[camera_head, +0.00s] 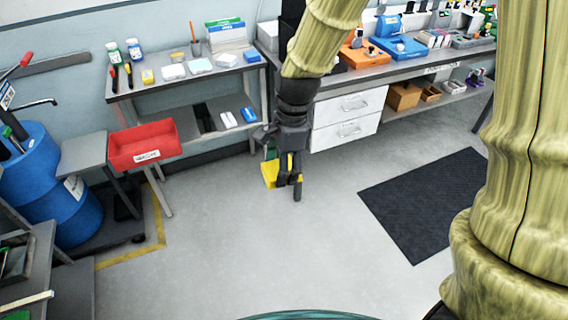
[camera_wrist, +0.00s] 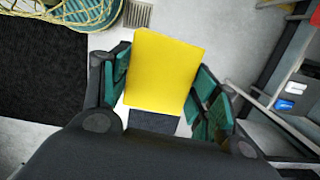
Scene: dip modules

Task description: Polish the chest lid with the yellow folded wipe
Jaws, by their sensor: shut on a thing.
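The yellow folded wipe (camera_head: 269,174) is held in my gripper (camera_head: 289,182), which points down over open floor in the head view. In the wrist view the wipe (camera_wrist: 163,70) is a flat yellow square between the two teal-padded fingers of my gripper (camera_wrist: 160,88). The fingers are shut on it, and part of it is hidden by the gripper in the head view. The wipe touches nothing else that I can see. I cannot make out a chest lid in either view.
A grey bench (camera_head: 190,78) with bottles and small boxes stands behind, left of my arm. A red bin (camera_head: 143,146) and blue drum (camera_head: 72,205) are at left. White drawers (camera_head: 347,119) stand under the right bench. A dark mat (camera_head: 425,205) lies on the otherwise clear floor.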

